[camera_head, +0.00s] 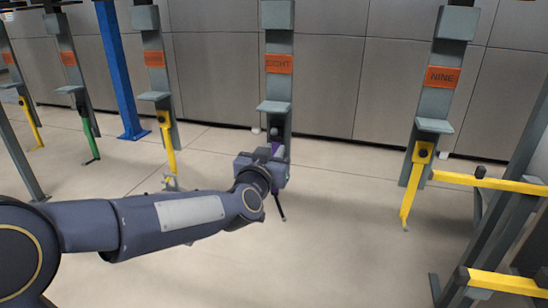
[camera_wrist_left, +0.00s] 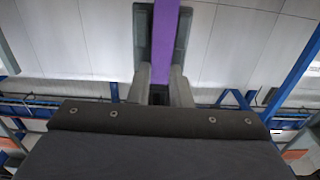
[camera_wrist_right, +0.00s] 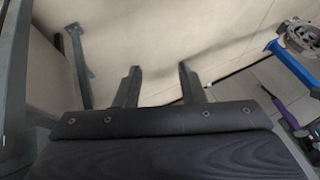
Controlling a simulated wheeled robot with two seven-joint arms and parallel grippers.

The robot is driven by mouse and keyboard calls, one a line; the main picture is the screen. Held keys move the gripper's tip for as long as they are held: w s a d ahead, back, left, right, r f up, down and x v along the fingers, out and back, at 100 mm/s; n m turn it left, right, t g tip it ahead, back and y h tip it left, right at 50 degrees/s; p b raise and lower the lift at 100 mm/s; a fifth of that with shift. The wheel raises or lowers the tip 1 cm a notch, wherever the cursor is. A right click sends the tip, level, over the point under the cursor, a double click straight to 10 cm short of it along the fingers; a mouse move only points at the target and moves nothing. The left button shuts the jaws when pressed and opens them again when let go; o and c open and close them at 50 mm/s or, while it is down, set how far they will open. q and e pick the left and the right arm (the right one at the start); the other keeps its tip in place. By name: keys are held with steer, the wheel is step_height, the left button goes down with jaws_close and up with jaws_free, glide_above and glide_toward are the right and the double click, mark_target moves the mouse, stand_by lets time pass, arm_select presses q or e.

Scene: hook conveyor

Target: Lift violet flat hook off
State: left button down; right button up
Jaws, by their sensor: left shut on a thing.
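The violet flat hook (camera_head: 276,147) is at the hanger marked EIGHT (camera_head: 278,90) in the head view, mostly hidden behind my left gripper (camera_head: 262,166). A dark thin end shows below the gripper. In the left wrist view the violet hook (camera_wrist_left: 166,45) runs upright between the fingers of my left gripper (camera_wrist_left: 160,82), which is shut on it. Whether the hook still rests on the hanger cannot be told. My right gripper (camera_wrist_right: 160,70) shows only in the right wrist view, with its fingers apart and nothing between them.
A yellow hook (camera_head: 411,185) hangs on the hanger marked NINE (camera_head: 439,95) at the right. A rack with yellow bars (camera_head: 490,182) stands at the right edge. More hangers with yellow and green hooks (camera_head: 88,135) and a blue post (camera_head: 119,70) are at the left.

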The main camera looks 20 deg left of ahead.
arm_select(q)
steer(key=s+r+p, duration=0.1)
steer(key=s+p, duration=0.4)
steer(key=s, duration=1.9)
steer(key=shift+s+a+r, duration=0.15)
steer(key=shift+s+a, duration=0.15)
steer(key=shift+a, duration=0.1)
